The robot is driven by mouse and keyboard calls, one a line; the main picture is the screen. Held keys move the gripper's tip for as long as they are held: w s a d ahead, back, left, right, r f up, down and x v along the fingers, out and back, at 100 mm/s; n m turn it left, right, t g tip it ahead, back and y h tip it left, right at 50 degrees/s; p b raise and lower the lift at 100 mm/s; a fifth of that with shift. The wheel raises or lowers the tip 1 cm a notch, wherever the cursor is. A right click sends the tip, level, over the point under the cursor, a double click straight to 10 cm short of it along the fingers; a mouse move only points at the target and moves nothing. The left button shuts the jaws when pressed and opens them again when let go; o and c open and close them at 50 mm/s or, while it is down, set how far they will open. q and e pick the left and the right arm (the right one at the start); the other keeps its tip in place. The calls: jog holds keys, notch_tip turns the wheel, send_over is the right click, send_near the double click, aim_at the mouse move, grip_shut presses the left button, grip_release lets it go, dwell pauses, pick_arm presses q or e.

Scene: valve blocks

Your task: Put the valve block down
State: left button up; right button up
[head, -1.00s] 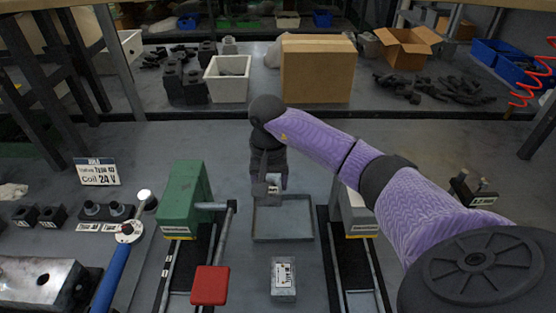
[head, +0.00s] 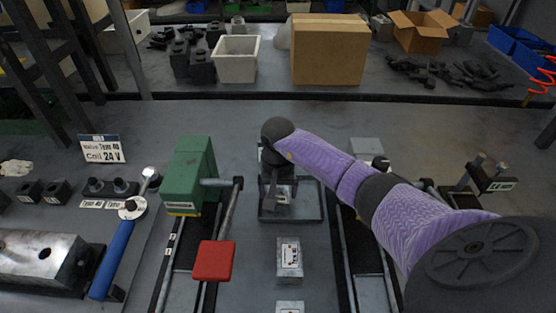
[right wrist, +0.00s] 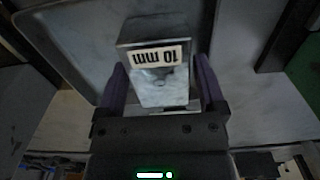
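The metal valve block (head: 283,194) with a white label is at the shallow grey tray (head: 310,217), inside its outline towards the left. In the right wrist view the block (right wrist: 162,85) reads "10 mm" and sits between my fingers. My right gripper (head: 272,190) reaches down over the tray. In the right wrist view its purple fingers (right wrist: 160,90) stand either side of the block, with a narrow gap showing on both sides, so it looks open around the block. The block's underside contact is hidden. My left gripper is not in view.
A green vise (head: 190,175) with a red handle pad (head: 213,260) stands left of the tray. Labelled blocks (head: 289,257) lie in front of the tray. A blue-handled wrench (head: 112,258) lies at left. A cardboard box (head: 328,50) and white bin (head: 236,60) stand behind.

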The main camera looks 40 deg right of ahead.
aim_at(278, 190)
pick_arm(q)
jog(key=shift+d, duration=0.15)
pick_arm(e)
jog(key=shift+r+p, duration=0.35)
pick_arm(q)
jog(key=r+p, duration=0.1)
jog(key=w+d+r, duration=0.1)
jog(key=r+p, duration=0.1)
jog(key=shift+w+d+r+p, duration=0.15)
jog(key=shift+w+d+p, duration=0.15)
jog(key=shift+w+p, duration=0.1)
pick_arm(e)
notch_tip(278, 190, up, 12)
jog(key=shift+f, duration=0.15)
